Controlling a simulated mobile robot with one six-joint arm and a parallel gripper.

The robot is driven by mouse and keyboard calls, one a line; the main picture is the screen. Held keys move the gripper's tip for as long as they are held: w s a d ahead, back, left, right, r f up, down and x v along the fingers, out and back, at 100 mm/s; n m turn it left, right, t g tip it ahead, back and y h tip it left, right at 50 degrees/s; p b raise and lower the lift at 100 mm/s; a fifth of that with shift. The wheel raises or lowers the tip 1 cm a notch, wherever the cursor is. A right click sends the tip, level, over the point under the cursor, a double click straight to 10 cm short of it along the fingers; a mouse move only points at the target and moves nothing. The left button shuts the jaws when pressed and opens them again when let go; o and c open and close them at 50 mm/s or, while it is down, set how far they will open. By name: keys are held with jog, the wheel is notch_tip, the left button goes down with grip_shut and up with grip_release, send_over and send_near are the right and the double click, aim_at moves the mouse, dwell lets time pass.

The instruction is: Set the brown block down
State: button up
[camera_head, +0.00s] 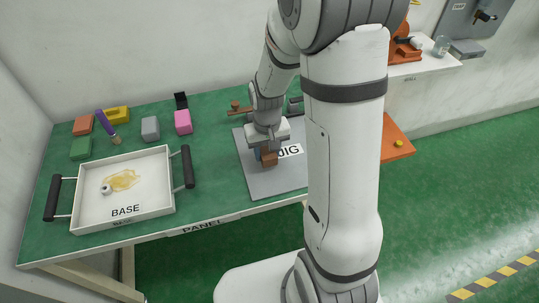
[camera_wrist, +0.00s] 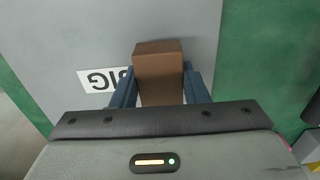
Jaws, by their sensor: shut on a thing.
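My gripper (camera_head: 263,153) is shut on the brown block (camera_head: 270,159). The block is over the grey plate labelled JIG (camera_head: 250,178), near the label's left end. In the wrist view the brown block (camera_wrist: 159,73) stands between the two blue fingers of my gripper (camera_wrist: 160,88), with the grey plate (camera_wrist: 100,35) behind it. I cannot tell whether the block's underside touches the plate.
A white tray labelled BASE (camera_head: 150,199), with a yellowish spill and a small item, stands at the left. Several coloured blocks, including a pink one (camera_head: 183,122) and a grey one (camera_head: 150,128), stand behind it. Green tabletop (camera_head: 215,150) is clear between tray and plate.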

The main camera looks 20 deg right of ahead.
jog(key=shift+f, duration=1.15)
jog(key=shift+f, duration=0.25)
jog(key=o, duration=1)
jog(key=shift+r, duration=0.1)
